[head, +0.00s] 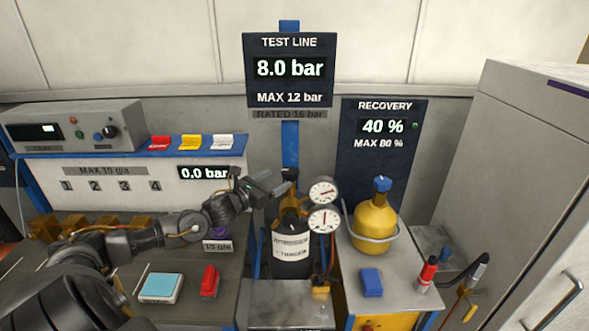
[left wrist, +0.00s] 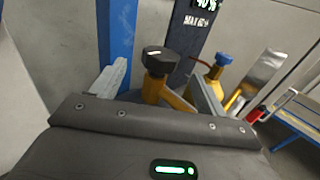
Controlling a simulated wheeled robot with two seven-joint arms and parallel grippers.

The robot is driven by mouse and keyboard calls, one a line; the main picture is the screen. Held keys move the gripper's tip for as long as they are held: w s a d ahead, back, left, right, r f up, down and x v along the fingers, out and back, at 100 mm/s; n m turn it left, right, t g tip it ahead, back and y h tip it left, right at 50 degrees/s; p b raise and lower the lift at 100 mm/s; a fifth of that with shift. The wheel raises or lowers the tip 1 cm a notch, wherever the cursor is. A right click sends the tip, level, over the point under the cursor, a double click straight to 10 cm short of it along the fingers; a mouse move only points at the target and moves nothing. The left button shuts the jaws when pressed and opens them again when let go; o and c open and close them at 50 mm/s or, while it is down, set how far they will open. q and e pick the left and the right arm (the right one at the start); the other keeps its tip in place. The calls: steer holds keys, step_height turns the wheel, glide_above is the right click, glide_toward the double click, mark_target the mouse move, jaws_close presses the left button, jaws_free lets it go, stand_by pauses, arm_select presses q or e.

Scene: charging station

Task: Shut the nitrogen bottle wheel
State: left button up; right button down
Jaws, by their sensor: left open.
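The nitrogen bottle (head: 291,262) is dark with a white label and stands upright in the middle. Its black wheel (head: 290,173) sits on top of the brass-coloured valve, in front of the blue post. In the left wrist view the wheel (left wrist: 160,59) shows on its yellow stem, between my two grey fingers in the picture. My left gripper (head: 273,181) reaches in from the left, just beside the wheel. It is open, with nothing held. Contact with the wheel cannot be told. My right gripper is in neither view.
Two gauges (head: 324,205) sit right of the valve. A yellow recovery cylinder (head: 375,223) with a blue top stands on the right bench. The test line display (head: 290,70) reads 8.0 bar. A grey cabinet (head: 520,170) closes the right side.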

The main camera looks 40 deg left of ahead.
mark_target(294, 168)
arm_select(q)
steer(key=w+p, duration=0.1)
steer(key=w, duration=0.1)
steer(key=w+p, duration=0.1)
steer(key=w, duration=0.2)
steer(key=w+d, duration=0.1)
steer(key=w, duration=0.1)
steer(key=shift+w+r+p, duration=0.1)
steer(key=shift+w+p, duration=0.2)
steer(key=shift+p, duration=0.1)
steer(key=shift+w+d, duration=0.15)
steer(key=shift+w, duration=0.55)
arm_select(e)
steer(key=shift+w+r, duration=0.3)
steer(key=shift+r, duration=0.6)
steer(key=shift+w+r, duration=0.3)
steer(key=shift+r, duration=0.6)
